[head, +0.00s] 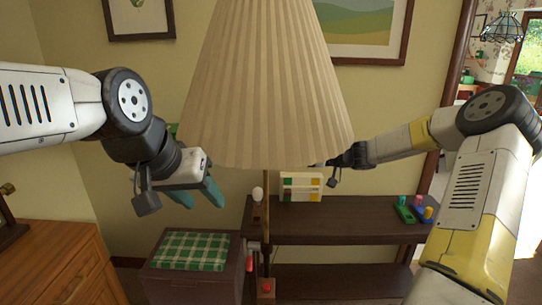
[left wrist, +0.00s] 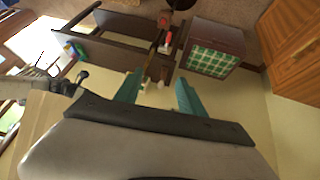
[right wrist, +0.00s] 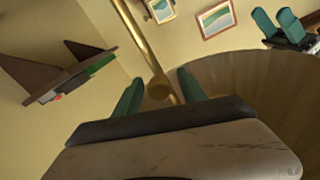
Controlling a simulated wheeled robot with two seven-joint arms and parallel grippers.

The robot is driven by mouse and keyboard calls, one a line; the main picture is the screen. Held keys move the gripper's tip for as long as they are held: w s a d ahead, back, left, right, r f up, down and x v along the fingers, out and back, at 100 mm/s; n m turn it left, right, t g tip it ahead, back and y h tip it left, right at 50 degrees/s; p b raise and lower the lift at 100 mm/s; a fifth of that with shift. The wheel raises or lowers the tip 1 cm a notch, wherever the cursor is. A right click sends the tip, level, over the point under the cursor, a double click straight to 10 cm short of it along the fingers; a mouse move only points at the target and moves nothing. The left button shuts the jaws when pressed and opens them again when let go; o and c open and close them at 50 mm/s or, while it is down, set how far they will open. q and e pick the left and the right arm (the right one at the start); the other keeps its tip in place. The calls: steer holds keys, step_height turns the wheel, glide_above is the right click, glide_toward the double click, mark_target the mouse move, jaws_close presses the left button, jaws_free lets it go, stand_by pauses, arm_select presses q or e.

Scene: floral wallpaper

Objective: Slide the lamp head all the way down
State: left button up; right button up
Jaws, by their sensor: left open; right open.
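The lamp head is a large cream pleated shade (head: 265,85) in the middle of the head view. A thin brass pole (head: 266,225) shows below it. My left gripper (head: 203,190) is open and empty to the left of the shade, with teal fingers; they also show apart in the left wrist view (left wrist: 158,92). My right gripper (right wrist: 160,93) is open. In the right wrist view a brass pole (right wrist: 140,38) and a round brass knob (right wrist: 158,88) appear between its fingers; contact cannot be told. In the head view its fingertips are hidden by the shade.
A chest with a green checked top (head: 192,250) and a wooden cabinet (head: 55,262) stand at left. Framed pictures hang on the wall.

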steer(key=shift+a, duration=1.05)
jaws_close()
stand_by(0.6)
